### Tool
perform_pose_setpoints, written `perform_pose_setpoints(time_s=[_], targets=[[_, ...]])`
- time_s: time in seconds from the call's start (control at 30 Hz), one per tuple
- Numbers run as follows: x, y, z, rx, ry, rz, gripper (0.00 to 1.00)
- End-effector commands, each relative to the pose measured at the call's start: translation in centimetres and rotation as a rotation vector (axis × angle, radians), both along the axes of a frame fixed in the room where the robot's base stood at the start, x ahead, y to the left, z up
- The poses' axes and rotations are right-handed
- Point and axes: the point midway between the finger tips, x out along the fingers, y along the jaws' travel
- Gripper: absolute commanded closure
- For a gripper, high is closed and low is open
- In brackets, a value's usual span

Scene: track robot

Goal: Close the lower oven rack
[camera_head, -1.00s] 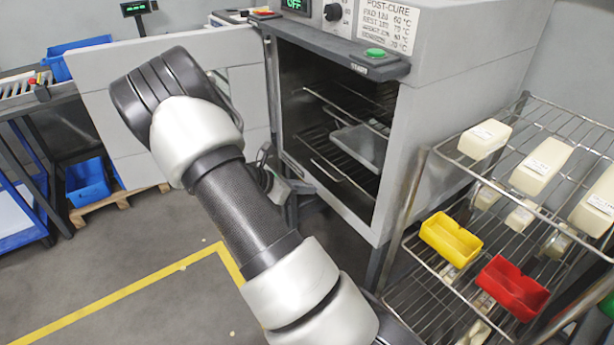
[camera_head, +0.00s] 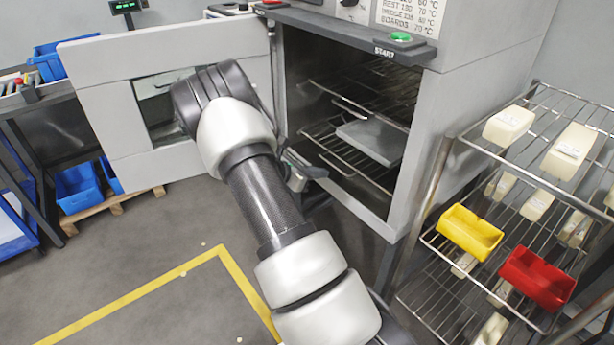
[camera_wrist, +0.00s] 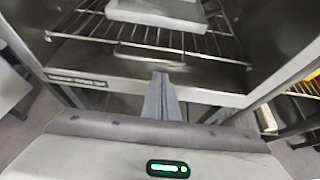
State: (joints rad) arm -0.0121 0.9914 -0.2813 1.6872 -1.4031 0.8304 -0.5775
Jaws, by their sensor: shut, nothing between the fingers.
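The oven (camera_head: 455,130) stands open, with wire racks inside. The lower rack (camera_head: 335,153) sits low in the opening and carries a flat grey slab (camera_head: 372,140). In the wrist view, the lower rack's front bar (camera_wrist: 215,60) and a wire handle loop (camera_wrist: 150,48) show just inside the oven's front lip (camera_wrist: 75,80). My gripper (camera_wrist: 161,76) is shut and empty, its fingertips at the near side of the handle loop; I cannot tell if they touch. In the head view, my gripper (camera_head: 308,172) is at the opening's lower front edge, partly hidden by my arm.
The open oven door (camera_head: 115,100) swings out on the left, behind my arm. A wire shelf (camera_head: 435,185) on the right holds white blocks, a yellow bin (camera_head: 470,232) and a red bin (camera_head: 537,278). Blue bins (camera_head: 78,188) lie at the left. Floor in front is clear.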

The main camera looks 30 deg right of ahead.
Motion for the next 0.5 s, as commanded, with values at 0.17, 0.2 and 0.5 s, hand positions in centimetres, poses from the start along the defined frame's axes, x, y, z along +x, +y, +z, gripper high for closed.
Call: perform_pose_setpoints(time_s=[0.17,0.2,0.5], targets=[[0.2,-2.9,-1.0,0.0,-0.001,-0.003,1.0],[0.2,-3.3,-1.0,0.0,0.0,-0.001,1.0],[0.4,-4.5,-1.1,0.0,0.0,0.001,1.0]])
